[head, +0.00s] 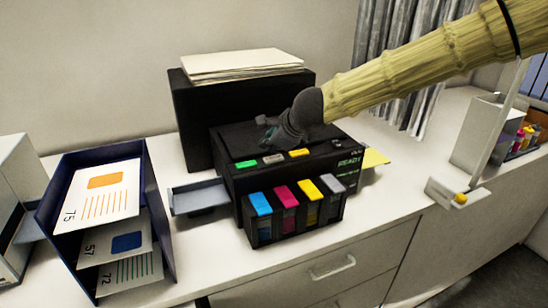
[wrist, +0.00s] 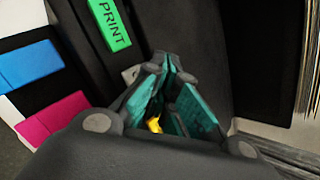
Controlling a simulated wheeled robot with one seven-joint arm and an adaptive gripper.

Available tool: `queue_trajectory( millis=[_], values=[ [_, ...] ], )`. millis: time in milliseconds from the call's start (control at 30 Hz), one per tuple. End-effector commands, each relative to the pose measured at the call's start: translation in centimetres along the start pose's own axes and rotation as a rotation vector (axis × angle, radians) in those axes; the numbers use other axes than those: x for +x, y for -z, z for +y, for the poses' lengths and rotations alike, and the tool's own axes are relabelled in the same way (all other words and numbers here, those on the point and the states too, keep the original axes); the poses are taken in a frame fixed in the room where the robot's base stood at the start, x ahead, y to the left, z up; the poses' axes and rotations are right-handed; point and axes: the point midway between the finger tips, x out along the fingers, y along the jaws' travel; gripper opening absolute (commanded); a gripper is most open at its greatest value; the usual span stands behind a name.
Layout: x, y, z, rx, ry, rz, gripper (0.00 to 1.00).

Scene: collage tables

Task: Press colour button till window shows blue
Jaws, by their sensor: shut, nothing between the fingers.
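A black printer (head: 222,150) stands on the white counter in the head view. Its top front edge carries a green button (head: 246,164), a grey button (head: 273,159) and a yellow button (head: 299,153). In the wrist view the green button (wrist: 110,24) reads PRINT; labels on the other two cannot be read. A small display (head: 348,162) at the printer's right reads READY in green. No blue window can be made out. My gripper (head: 268,136) is shut and empty above the printer top, just behind the buttons. In the wrist view something yellow (wrist: 155,125) shows between its fingers.
Cyan, magenta, yellow and grey ink tanks (head: 294,210) stand at the printer's front. A grey tray (head: 198,196) sticks out left and a yellow sheet (head: 375,158) right. A navy rack (head: 158,205) holds numbered cards. A black box (head: 190,115) with paper stands behind.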

Motion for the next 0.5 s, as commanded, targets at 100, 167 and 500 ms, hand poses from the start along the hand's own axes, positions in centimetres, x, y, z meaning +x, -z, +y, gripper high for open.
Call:
queue_trajectory(
  millis=[100, 167, 500],
  values=[
    [-0.3, -0.2, -0.2, 0.0, 0.0, 0.0, 0.0],
    [-0.6, -0.4, -0.4, 0.0, 0.0, 0.0, 0.0],
    [-2.3, -1.7, -1.7, -0.001, 0.0, 0.0, 0.0]
  ],
)
